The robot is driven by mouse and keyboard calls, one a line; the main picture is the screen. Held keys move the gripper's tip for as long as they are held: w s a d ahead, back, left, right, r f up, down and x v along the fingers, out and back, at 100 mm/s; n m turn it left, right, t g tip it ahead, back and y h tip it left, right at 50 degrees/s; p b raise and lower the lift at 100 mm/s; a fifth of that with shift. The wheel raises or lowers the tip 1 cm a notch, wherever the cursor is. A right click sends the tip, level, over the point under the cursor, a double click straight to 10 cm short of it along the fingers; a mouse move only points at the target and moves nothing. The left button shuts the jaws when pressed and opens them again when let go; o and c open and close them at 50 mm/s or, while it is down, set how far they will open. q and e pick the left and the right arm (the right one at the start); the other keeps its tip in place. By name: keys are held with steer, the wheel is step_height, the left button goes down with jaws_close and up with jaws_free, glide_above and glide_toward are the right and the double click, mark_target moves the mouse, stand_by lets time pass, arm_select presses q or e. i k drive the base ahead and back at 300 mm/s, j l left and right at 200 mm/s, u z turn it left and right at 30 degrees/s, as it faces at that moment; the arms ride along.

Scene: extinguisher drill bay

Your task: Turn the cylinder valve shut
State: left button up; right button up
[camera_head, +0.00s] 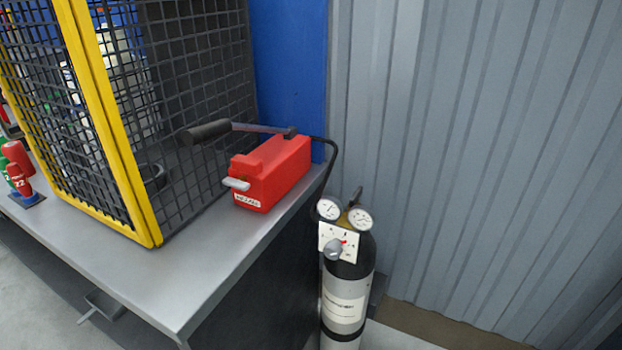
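The gas cylinder (344,303) stands upright on the floor against the right side of the bench, black at the top with a pale labelled body. Its valve knob (333,250) is a grey handle in front of a white dial plate (347,239) with a red mark. Two round gauges, a left one (328,208) and a right one (360,219), sit above the plate. A black hose (333,158) runs from the cylinder top to the red box. The cylinder's base is cut off by the lower edge. Neither of my grippers shows in this view.
A red box (273,175) with a long black-handled lever (208,131) lies on the grey bench (150,280). Small red and green extinguishers (18,165) are at far left. A corrugated grey wall (480,130) closes the right.

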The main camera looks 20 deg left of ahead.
mark_target(354, 200)
steer(key=i+l+u, duration=0.1)
steer(key=u, duration=0.3)
steer(key=i+l+u, duration=0.15)
steer(key=u, duration=0.2)
steer(key=i+l+u, duration=0.1)
steer(key=l+u, duration=0.15)
steer(key=u, duration=0.15)
